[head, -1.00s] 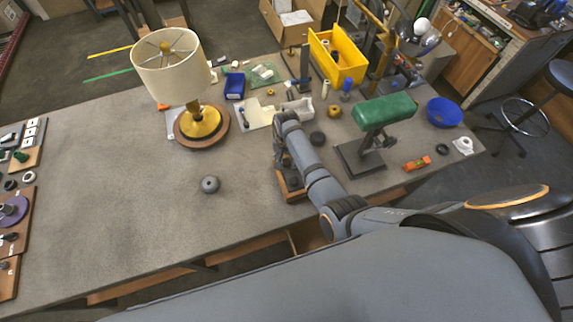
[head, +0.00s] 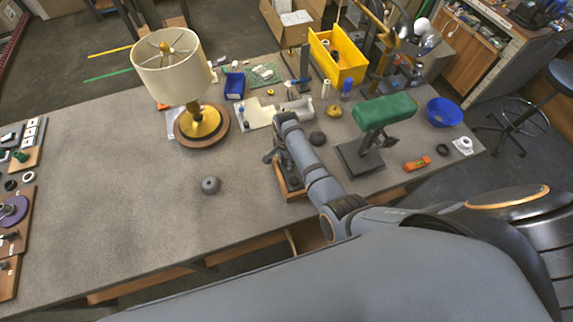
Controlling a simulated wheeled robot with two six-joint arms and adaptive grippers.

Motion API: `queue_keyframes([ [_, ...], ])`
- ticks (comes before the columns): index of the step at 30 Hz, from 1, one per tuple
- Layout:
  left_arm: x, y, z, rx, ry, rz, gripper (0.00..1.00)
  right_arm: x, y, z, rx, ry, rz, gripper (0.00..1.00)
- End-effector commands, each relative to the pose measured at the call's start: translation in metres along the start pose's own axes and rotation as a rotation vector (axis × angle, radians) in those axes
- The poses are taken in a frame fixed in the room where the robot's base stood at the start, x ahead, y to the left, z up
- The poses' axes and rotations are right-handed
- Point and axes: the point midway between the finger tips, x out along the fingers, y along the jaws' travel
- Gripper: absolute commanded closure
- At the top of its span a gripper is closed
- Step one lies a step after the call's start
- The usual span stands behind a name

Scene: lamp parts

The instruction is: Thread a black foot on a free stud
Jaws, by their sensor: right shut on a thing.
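My right arm reaches in from the lower right. Its gripper (head: 272,157) is low over the table at the left edge of a small wooden tray (head: 291,192). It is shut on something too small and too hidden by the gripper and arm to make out. The arm covers much of the tray, and I cannot make out a stud there. A dark round piece (head: 317,138) lies right of the arm, possibly a black foot. A grey-black round piece with a hole in its top (head: 210,185) stands alone on the open table at left. My left gripper is not in view.
A lamp with a cream shade (head: 172,65) stands at the back left. A green-topped stand (head: 384,111) is close right of my arm. A yellow bin (head: 338,55) and a blue bowl (head: 444,111) stand farther back.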

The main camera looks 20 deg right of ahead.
Motion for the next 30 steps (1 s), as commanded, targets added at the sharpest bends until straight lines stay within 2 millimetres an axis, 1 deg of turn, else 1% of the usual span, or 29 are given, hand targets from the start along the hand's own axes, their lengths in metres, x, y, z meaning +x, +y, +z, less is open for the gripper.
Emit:
queue_keyframes([
  [1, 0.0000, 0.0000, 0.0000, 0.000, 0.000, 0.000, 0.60, 0.0001, -0.0002, 0.0001, 0.050, 0.000, 0.000, 1.00],
  [3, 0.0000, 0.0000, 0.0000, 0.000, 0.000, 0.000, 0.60, 0.0001, -0.0003, 0.0001, 0.095, 0.000, 0.000, 1.00],
  [12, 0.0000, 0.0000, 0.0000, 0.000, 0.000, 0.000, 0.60, 0.0002, -0.0004, 0.0001, 0.125, 0.000, 0.000, 1.00],
  [14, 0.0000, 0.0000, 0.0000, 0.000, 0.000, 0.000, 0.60, 0.0003, -0.0006, 0.0000, 0.196, 0.000, 0.000, 1.00],
  [18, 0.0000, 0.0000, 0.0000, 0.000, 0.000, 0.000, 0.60, 0.0007, -0.0011, -0.0002, 0.475, 0.001, 0.000, 1.00],
  [21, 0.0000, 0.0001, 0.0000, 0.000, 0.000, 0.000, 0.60, 0.0010, -0.0013, -0.0003, 0.629, 0.001, 0.000, 1.00],
  [24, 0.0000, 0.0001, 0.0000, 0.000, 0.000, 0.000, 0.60, 0.0011, -0.0015, -0.0004, 0.699, 0.002, 0.000, 1.00],
  [30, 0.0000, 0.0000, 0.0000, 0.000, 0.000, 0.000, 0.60, 0.0011, -0.0015, -0.0004, 0.706, 0.002, 0.000, 1.00],
])
